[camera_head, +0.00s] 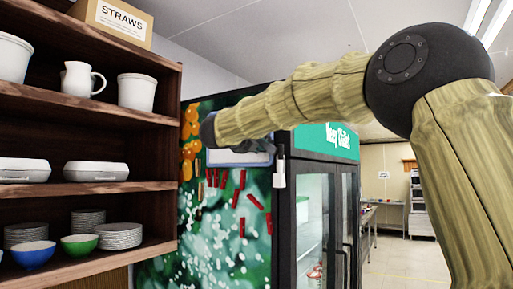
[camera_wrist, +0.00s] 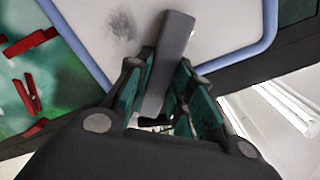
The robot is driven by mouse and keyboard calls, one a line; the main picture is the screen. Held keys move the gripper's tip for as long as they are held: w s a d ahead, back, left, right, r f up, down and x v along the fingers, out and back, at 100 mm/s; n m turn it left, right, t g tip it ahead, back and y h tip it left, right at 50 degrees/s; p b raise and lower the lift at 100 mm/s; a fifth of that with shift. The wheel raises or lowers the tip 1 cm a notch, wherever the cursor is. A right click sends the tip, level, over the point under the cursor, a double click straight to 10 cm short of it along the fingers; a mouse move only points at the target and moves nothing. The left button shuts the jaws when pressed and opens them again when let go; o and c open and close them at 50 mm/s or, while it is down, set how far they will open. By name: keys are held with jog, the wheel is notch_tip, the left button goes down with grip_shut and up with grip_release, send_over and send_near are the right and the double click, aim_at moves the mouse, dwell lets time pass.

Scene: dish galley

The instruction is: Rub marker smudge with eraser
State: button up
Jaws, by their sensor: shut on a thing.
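In the wrist view my gripper (camera_wrist: 160,92) is shut on a grey block-shaped eraser (camera_wrist: 171,50), which sticks out past the fingertips over a whiteboard (camera_wrist: 218,32) with a blue frame. A faint grey marker smudge (camera_wrist: 122,26) lies on the white surface, left of the eraser and apart from it. I cannot tell whether the eraser touches the board. In the head view the whiteboard (camera_head: 226,158) hangs on the decorated side of the fridge. My arm covers much of it, and the smudge and eraser do not show clearly there.
Red clips (camera_head: 240,179) are scattered on the fridge side below the board; some also show in the wrist view (camera_wrist: 31,93). A wooden shelf (camera_head: 90,189) with bowls, plates and pots stands at the left. A glass-doored fridge (camera_head: 322,200) stands right of the board.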

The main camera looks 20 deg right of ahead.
jog(key=shift+s, duration=0.1)
dwell(0.3)
jog(key=shift+b+v, duration=1.35)
jog(key=shift+v, duration=1.1)
jog(key=shift+s+a, duration=0.3)
jog(key=shift+a, duration=0.1)
jog(key=shift+b+v, duration=0.7)
jog(key=shift+v, duration=0.8)
jog(key=shift+w, duration=0.1)
